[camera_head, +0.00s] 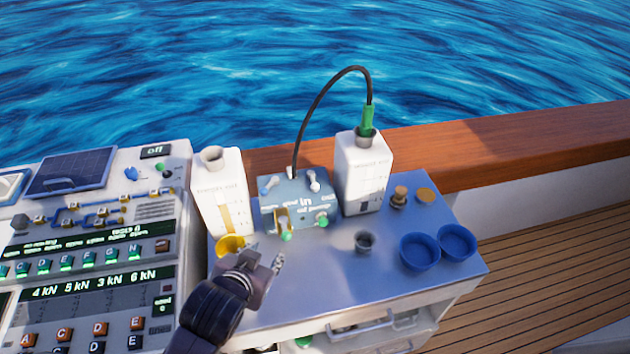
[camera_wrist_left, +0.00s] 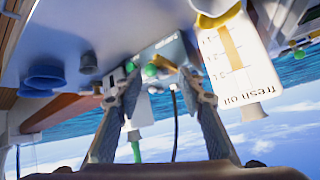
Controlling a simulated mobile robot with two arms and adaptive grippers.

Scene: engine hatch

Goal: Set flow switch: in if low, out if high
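The blue-grey pump box (camera_head: 268,212) stands on the metal bench between two white bottles; its panel shows the word "in". Small switches sit on its top and green-tipped knobs on its front. The fresh oil bottle (camera_head: 208,203) has a yellow level strip; in the left wrist view (camera_wrist_left: 250,72) the strip reaches up its scale. The right bottle (camera_head: 365,165) shows a short dark strip low down. My left gripper (camera_head: 264,259) is in front of the pump box, apart from it. In the left wrist view (camera_wrist_left: 157,73) its fingers are spread and empty. My right gripper is not in view.
A black hose (camera_head: 322,95) arches from the pump box to a green nozzle (camera_head: 367,118) in the right bottle. Blue cups (camera_head: 420,252), a grey cup (camera_head: 365,242) and a yellow cap (camera_head: 230,244) are on the bench (camera_head: 320,290). A control panel (camera_head: 90,250) stands left.

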